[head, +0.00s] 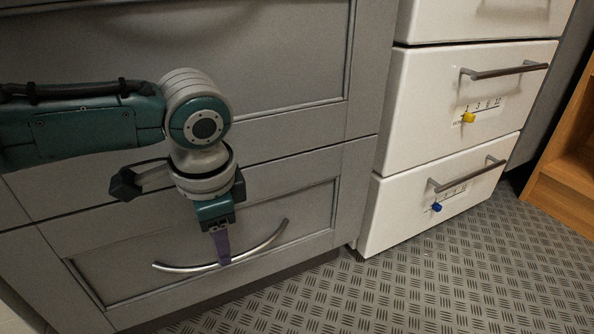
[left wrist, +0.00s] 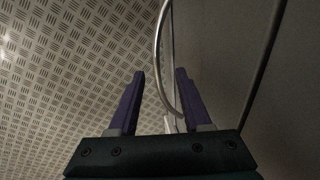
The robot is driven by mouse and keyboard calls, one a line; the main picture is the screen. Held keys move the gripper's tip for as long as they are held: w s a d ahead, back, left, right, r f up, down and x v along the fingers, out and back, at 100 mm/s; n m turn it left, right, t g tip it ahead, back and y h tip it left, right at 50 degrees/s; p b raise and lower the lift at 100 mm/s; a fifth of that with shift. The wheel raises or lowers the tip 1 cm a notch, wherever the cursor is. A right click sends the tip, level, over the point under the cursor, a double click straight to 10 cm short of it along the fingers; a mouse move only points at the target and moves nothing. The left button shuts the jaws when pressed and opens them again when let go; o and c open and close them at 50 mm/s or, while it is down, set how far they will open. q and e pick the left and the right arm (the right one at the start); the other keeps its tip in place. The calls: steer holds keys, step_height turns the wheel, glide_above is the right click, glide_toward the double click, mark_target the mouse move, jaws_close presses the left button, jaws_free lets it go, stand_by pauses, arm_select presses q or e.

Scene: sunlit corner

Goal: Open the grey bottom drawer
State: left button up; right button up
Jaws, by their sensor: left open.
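The grey bottom drawer (head: 128,260) is low in the grey cabinet in the head view, and its front looks flush with the cabinet, so it appears shut. Its curved metal handle (head: 261,247) bows across the front. My left gripper (head: 222,254) is at the middle of the handle, fingers pointing down at it. In the left wrist view the handle (left wrist: 159,45) passes between the two purple fingers of my left gripper (left wrist: 160,78), which are open with gaps visible. In the head view one finger largely hides the other. My right gripper is in neither view.
A white drawer unit (head: 455,110) with bar handles and yellow and blue sliders stands to the right. A wooden shelf (head: 570,175) is at the far right. The patterned metal floor (head: 440,280) in front is clear.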

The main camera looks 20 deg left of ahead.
arm_select(q)
steer(key=f, duration=0.1)
steer(key=f+b, duration=0.2)
steer(key=f, duration=0.1)
steer(key=shift+w+a, duration=0.25)
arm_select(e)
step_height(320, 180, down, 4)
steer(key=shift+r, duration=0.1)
arm_select(q)
steer(key=shift+c, duration=0.3)
jaws_close()
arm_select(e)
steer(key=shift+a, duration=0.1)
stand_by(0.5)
